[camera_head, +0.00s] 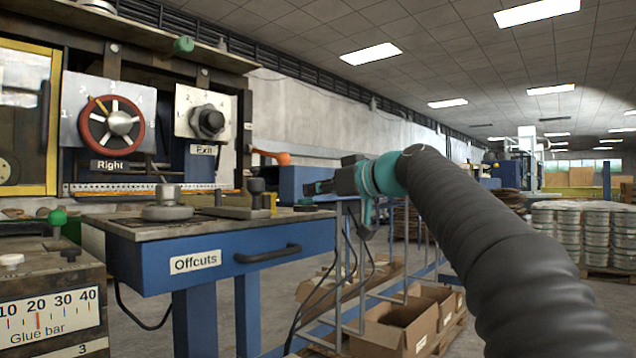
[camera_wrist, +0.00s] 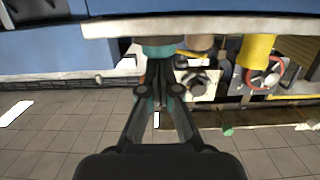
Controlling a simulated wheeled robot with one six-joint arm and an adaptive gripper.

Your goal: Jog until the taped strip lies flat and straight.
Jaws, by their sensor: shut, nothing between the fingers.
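My gripper (camera_head: 318,187) points left beside the laminating machine, off the right end of the Offcuts table, and touches nothing that I can see. In the wrist view its fingers (camera_wrist: 157,78) are together and empty. The red handwheel marked Right (camera_head: 111,122) and the black Exit knob (camera_head: 207,121) are on pale plates at the machine's front. They also show in the wrist view, which is upside down: the red handwheel (camera_wrist: 277,72) and the dark knob (camera_wrist: 195,82). I cannot make out a taped strip in either view.
The blue Offcuts table (camera_head: 215,258) bears a round metal piece (camera_head: 167,206). A Glue bar gauge (camera_head: 42,317) stands at lower left. An orange handle (camera_head: 272,157) juts out behind the table. Cardboard boxes (camera_head: 393,329) stand below my arm. Open floor lies at right.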

